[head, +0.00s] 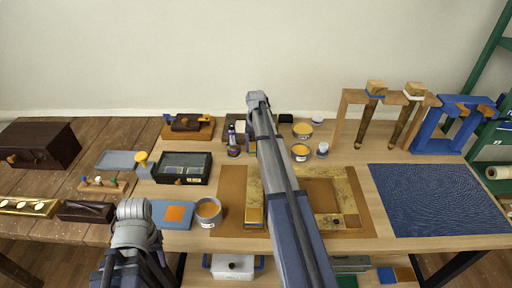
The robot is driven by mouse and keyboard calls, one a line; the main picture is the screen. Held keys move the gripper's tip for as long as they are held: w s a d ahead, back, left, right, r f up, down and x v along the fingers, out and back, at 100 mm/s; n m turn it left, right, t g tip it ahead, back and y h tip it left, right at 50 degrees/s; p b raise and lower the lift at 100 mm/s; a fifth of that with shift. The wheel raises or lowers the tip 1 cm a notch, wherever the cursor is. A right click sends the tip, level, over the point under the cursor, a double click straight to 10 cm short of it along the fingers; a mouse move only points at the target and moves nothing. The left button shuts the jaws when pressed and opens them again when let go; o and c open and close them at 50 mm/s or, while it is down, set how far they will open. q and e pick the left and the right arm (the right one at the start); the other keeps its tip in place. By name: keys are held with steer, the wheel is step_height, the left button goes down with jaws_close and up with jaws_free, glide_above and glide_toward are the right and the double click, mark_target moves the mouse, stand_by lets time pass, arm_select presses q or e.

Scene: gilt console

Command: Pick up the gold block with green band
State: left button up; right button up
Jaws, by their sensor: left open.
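A gold block (253,216) lies on the brown mat, just left of the arm that crosses the middle of the head view. I cannot make out a green band on it, and the arm may cover part of it. My left gripper (133,208) is low on the left, in front of the bench and well left of the gold block. It is open, though its fingers are hard to make out. The arm across the middle ends in a grey tip (258,99) near the back of the bench; I see no clear jaws there.
A brown mat (231,188) holds a gilt frame (350,190). A grey tin (208,213) stands left of it. Blocks with a blue band (375,87) and a white band (414,90) top wooden stands at the back right. The blue mat (435,200) is clear.

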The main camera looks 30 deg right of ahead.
step_height(320, 180, up, 9)
steer(key=p, duration=0.8)
steer(key=shift+f, duration=0.15)
